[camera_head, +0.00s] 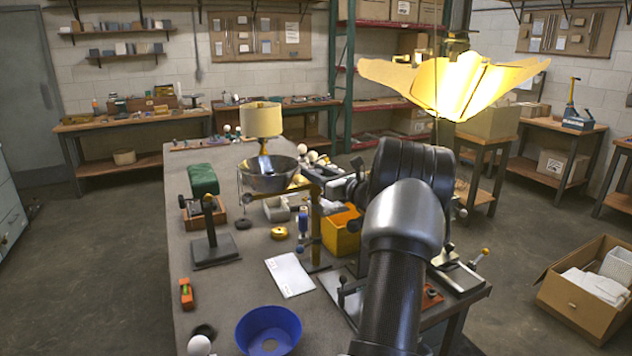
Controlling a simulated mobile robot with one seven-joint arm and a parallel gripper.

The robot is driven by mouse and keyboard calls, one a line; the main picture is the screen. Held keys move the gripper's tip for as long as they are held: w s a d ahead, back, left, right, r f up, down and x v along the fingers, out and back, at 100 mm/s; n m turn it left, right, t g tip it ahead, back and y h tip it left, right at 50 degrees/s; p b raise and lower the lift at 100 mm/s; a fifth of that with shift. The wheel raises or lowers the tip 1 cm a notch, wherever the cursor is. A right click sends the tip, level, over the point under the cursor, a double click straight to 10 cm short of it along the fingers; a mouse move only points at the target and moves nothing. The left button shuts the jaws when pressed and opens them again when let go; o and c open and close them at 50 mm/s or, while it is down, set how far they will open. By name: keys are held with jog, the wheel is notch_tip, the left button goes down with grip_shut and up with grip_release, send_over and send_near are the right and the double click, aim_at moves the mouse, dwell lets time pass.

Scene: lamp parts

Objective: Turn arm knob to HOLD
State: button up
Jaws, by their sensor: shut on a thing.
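My arm (400,240) reaches from the bottom edge over the right part of the workbench. Its dark, ribbed links cover what lies behind them, and my gripper is hidden there. No arm knob or HOLD mark can be made out. A lit lamp with a wide, pleated, yellow shade (440,85) rises behind my arm; most of its support is hidden. To the right of my arm, a small fixture (460,279) on the bench corner has a lever with a yellow tip (485,252). I cannot tell whether it belongs to the lamp.
The grey workbench (215,295) carries a green-padded stand (205,185), a metal bowl (268,176) below a small cream shade (261,119), a yellow bin (340,232), a white sheet (289,275) and a blue bowl (268,330). An open cardboard box (575,300) stands on the floor at right.

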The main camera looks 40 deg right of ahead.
jog(key=m+h+b, duration=0.1)
jog(key=h+b, duration=0.1)
jog(key=b, duration=0.2)
jog(key=f+m+g+h+b, duration=0.1)
jog(key=m+h+b, duration=0.1)
jog(key=b, duration=0.3)
jog(key=shift+a+f+h, duration=0.15)
jog(key=shift+h, duration=0.45)
jog(key=m+g+h+b, duration=0.1)
jog(key=h+b, duration=0.1)
jog(key=b, duration=0.2)
jog(key=r+m+g+h+b, duration=0.1)
jog(key=m+h+b, duration=0.1)
jog(key=b, duration=0.1)
jog(key=shift+w+b, duration=0.1)
jog(key=shift+b, duration=0.3)
jog(key=shift+m+g, duration=0.3)
jog(key=shift+r+h+b, duration=0.2)
jog(key=shift+h+b, duration=0.3)
jog(key=shift+b, duration=0.1)
jog(key=o, duration=1.1)
